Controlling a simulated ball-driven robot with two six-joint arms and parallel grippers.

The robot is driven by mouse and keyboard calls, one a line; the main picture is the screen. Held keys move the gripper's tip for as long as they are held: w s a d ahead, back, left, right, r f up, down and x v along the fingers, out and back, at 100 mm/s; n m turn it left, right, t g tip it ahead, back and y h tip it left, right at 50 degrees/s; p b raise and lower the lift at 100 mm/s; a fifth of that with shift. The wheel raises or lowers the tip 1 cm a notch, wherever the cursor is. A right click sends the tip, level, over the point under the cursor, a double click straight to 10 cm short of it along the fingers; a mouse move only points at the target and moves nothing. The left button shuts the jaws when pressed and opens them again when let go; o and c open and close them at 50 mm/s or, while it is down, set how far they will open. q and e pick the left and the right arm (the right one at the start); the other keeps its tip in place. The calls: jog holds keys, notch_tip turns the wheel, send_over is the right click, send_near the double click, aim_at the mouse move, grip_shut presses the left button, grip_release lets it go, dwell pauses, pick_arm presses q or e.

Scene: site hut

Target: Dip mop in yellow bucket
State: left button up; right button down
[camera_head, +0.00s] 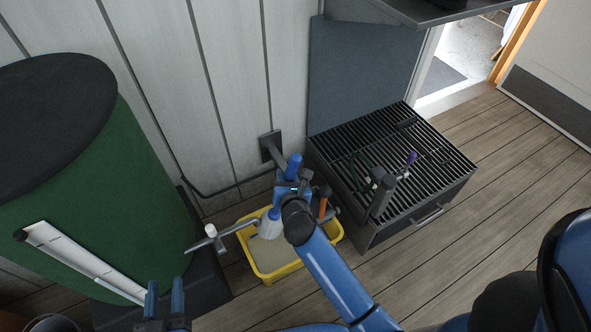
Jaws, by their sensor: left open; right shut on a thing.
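The yellow bucket (287,270) is a low rectangular tub with a grey interior, standing by the wall below a pipe. My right gripper (288,186) is over its back part, shut on the mop (294,165), whose blue handle end sticks up above the jaws. A pale blue and white piece (268,226), seemingly the mop's head, shows below the gripper inside the bucket's outline. I cannot tell whether it touches the contents. My arm hides part of the bucket's right side. My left gripper (165,299) is open and empty at the bottom, left of the bucket.
A metal pipe with a white knob (210,231) reaches over the bucket's left edge. An orange-handled tool (323,206) stands at its back right. A black grated box (368,231) with several tools is to the right. A large green drum (100,190) stands left.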

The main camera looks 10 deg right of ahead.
notch_tip(320, 180, down, 28)
jog(key=b, duration=2.1)
jog(key=shift+w+a+r, duration=0.15)
jog(key=shift+w+a, duration=0.1)
jog(key=shift+a, duration=0.05)
dwell(0.4)
dwell(0.4)
